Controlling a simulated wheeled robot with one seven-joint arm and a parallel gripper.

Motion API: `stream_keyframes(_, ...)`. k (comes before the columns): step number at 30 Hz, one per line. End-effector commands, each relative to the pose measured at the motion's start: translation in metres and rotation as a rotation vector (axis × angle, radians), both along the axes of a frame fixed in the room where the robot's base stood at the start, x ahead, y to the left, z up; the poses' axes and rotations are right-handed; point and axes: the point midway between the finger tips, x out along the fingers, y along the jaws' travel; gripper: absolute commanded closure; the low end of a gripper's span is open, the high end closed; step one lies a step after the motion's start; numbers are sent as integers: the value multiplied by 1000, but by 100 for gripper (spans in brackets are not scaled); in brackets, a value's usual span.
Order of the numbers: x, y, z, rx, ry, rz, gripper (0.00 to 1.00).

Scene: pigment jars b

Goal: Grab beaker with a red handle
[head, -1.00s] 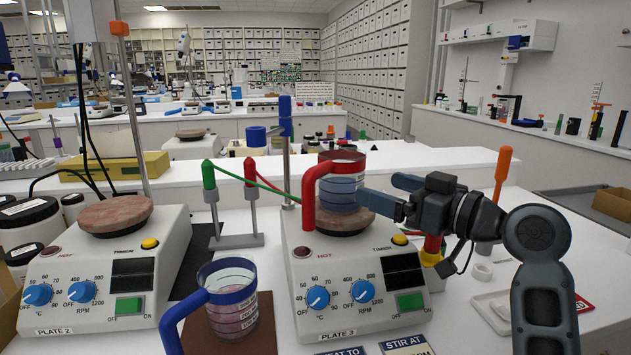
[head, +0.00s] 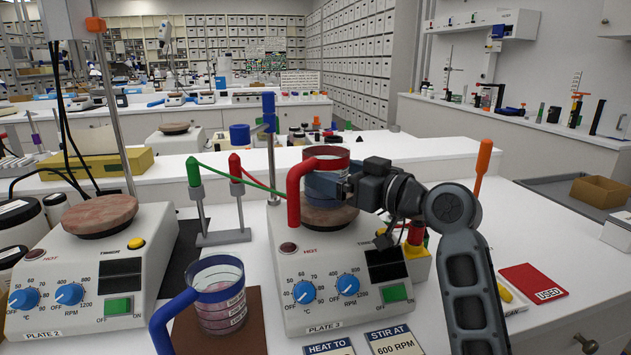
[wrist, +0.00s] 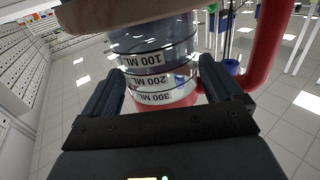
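The beaker with a red handle (head: 333,165) stands upright on the round top of plate 3 (head: 327,218), with a red rim and a blue-tinted body. Its red handle (head: 293,195) points left in the head view. My gripper (head: 325,187) reaches in from the right at mid-height of the beaker. In the wrist view, the beaker (wrist: 157,65) appears upside down between the two fingers of my gripper (wrist: 163,80). Narrow gaps seem to show beside it, so the gripper looks open around it. Contact at the fingertips is hard to see.
A beaker with a blue handle (head: 220,295) stands on a brown mat (head: 240,335) at front left. Plate 2 (head: 85,275) is at left. An orange-topped rod (head: 483,160) rises behind my arm.

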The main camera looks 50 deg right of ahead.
Motion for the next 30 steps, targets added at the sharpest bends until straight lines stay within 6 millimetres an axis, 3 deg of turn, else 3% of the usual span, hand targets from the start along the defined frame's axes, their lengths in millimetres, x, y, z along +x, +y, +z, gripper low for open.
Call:
stream_keyframes(2,0,0,0,0,0,0,15)
stream_keyframes(15,0,0,0,0,0,0,57)
stream_keyframes(23,0,0,4,-1,-3,0,57)
stream_keyframes(30,0,0,39,-6,-7,1,57)
